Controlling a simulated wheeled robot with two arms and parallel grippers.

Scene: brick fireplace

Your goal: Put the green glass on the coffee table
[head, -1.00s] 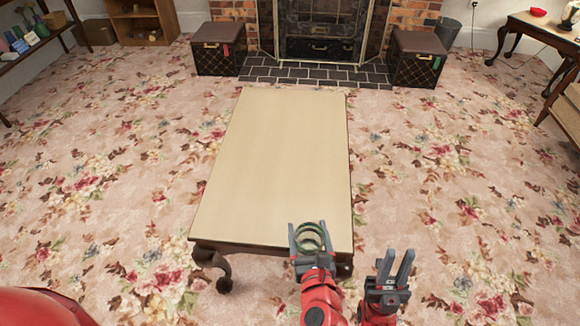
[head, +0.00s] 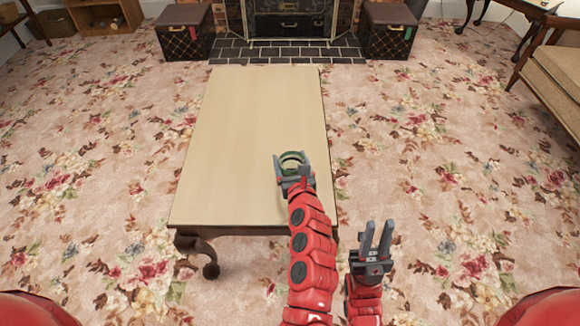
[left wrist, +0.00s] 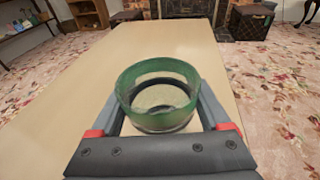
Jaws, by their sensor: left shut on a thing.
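The green glass (head: 292,159) is between the fingers of my left gripper (head: 293,171), over the near right part of the coffee table. It also shows in the left wrist view (left wrist: 158,95), upright, with a finger on each side. My left gripper is shut on it. I cannot tell whether the glass's base touches the tabletop. The coffee table (head: 245,130) has a bare, pale top and dark carved legs. My right gripper (head: 376,240) is open and empty, right of the table's near corner, over the carpet.
The tabletop is otherwise clear. Two dark trunks (head: 184,32) (head: 389,30) flank the fireplace hearth (head: 286,50) at the back. A cushioned seat (head: 553,75) stands at the right edge. Floral carpet (head: 440,170) is open around the table.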

